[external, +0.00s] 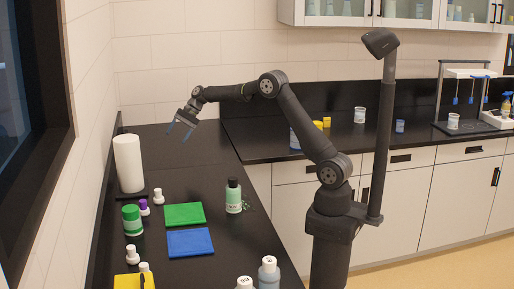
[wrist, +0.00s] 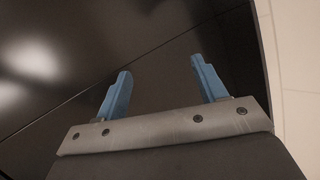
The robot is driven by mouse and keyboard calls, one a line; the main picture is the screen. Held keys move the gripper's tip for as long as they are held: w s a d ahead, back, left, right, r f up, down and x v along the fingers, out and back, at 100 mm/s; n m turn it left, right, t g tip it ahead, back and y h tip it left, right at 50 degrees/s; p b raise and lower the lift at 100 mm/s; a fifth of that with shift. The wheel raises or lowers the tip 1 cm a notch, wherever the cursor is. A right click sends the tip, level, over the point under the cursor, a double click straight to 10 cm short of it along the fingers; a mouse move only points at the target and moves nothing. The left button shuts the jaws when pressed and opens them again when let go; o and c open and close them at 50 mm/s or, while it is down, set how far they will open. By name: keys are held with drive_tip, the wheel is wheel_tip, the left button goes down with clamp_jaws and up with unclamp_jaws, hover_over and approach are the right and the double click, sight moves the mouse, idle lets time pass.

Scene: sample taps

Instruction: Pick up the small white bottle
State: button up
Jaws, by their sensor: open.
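Several small white bottles stand on the black counter at the left of the external view. One white bottle (external: 159,197) stands between the paper towel roll and the green cloth. I cannot tell which one the task names. My gripper (external: 178,132) is open and empty, high above the far part of the counter, well apart from the bottles. In the wrist view, its blue fingers (wrist: 161,68) are spread with nothing between them, and no bottle shows.
The far counter stretch (external: 160,143) is clear. A wall borders the left.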

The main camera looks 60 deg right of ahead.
drive_tip(key=s+a+r+n+g+h, duration=0.1)
drive_tip(key=s+a+n+g+h, duration=0.3)
drive_tip(key=a, duration=0.6)
drive_tip(key=s+a+n+t, duration=0.1)
drive_tip(key=s+a+n, duration=0.3)
drive_tip(key=a, duration=0.5)
wheel_tip(320, 180, up, 4)
drive_tip(key=f+n+h, duration=0.1)
drive_tip(key=n+h, duration=0.3)
drive_tip(key=n, duration=0.4)
hover_over(158, 190)
drive_tip(key=shift+n, duration=0.3)
drive_tip(key=f, duration=1.1)
drive_tip(key=shift+w+a+f, duration=0.1)
drive_tip(key=shift+w+f, duration=0.15)
drive_tip(key=shift+w, duration=0.1)
drive_tip(key=shift+s+f, duration=0.2)
drive_tip(key=shift+f, duration=2.45)
drive_tip(key=c, duration=1.1)
drive_tip(key=shift+r, duration=0.15)
wheel_tip(158, 190, up, 4)
drive_tip(key=shift+f, duration=0.1)
drive_tip(key=d+r, duration=0.2)
drive_tip(key=d, duration=0.2)
drive_tip(key=d+r, duration=0.2)
drive_tip(key=d, duration=0.2)
drive_tip(key=w+d+r, duration=0.1)
drive_tip(key=d+r, duration=0.2)
drive_tip(key=d, duration=0.1)
drive_tip(key=shift+d, duration=0.1)
